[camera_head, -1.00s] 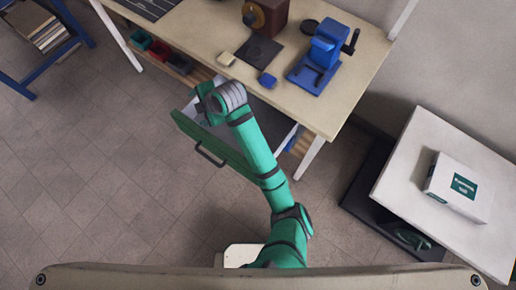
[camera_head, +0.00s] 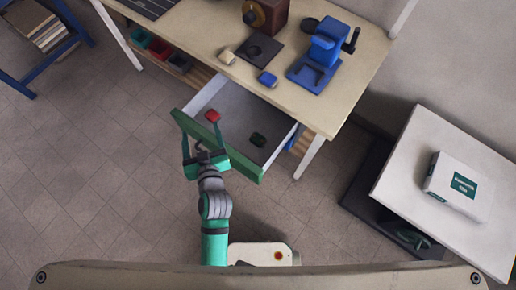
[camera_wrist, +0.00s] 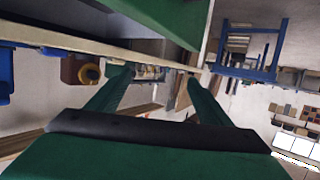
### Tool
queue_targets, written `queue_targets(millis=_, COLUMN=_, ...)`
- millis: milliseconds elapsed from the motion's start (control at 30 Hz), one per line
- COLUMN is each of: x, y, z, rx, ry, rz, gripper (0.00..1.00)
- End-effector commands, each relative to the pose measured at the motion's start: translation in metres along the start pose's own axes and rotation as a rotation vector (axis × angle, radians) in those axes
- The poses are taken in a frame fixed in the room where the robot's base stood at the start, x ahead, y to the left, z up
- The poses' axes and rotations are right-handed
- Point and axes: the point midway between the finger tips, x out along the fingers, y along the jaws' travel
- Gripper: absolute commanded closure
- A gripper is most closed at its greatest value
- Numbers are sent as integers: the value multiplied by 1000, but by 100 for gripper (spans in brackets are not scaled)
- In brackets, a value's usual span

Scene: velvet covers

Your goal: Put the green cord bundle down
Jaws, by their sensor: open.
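A small dark green bundle (camera_head: 258,140) lies on the floor of the open drawer (camera_head: 236,105); it is too small to tell if it is cord. A coiled green thing (camera_head: 412,238) also lies on the dark lower shelf at the right. My gripper (camera_head: 203,140) is at the drawer's green front, left of the dark green bundle and apart from it. Its two fingers are spread with nothing between them. In the wrist view my gripper (camera_wrist: 160,78) is also open and empty. The drawer handle is mostly hidden by my gripper.
A small red block (camera_head: 212,116) lies in the drawer. A white box (camera_head: 455,187) lies on the right-hand table (camera_head: 420,150).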

Motion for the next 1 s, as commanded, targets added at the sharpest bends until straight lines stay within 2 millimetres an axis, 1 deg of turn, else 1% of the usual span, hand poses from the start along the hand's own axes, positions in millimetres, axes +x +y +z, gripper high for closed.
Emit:
queue_targets(millis=33, x=-18, y=4, z=14, rx=34, ry=-14, rz=33, gripper=28)
queue_targets(millis=67, x=-29, y=8, z=20, rx=54, ry=-16, rz=55, gripper=28)
queue_targets(millis=100, x=-43, y=14, z=28, rx=77, ry=-18, rz=85, gripper=28)
queue_targets(millis=167, x=-66, y=24, z=39, rx=106, ry=-22, rz=127, gripper=28)
queue_targets(millis=200, x=-81, y=30, z=45, rx=120, ry=-22, rz=155, gripper=28)
queue_targets(millis=267, x=-105, y=40, z=54, rx=136, ry=-23, rz=192, gripper=28)
queue_targets(millis=300, x=-121, y=46, z=58, rx=143, ry=-21, rz=214, gripper=28)
queue_targets(millis=367, x=-146, y=56, z=64, rx=150, ry=-19, rz=244, gripper=28)
queue_targets(millis=400, x=-162, y=62, z=66, rx=151, ry=-15, rz=262, gripper=28)
queue_targets(millis=467, x=-186, y=71, z=67, rx=148, ry=-8, rz=282, gripper=28)
queue_targets(millis=500, x=-201, y=77, z=67, rx=144, ry=-2, rz=291, gripper=28)
queue_targets(millis=600, x=-234, y=89, z=63, rx=129, ry=15, rz=304, gripper=28)
queue_targets(millis=700, x=-257, y=97, z=57, rx=114, ry=31, rz=304, gripper=28)
queue_targets(millis=800, x=-270, y=101, z=52, rx=102, ry=41, rz=300, gripper=28)
queue_targets(millis=900, x=-276, y=104, z=49, rx=97, ry=48, rz=298, gripper=28)
queue_targets(millis=1000, x=-276, y=104, z=49, rx=98, ry=49, rz=298, gripper=28)
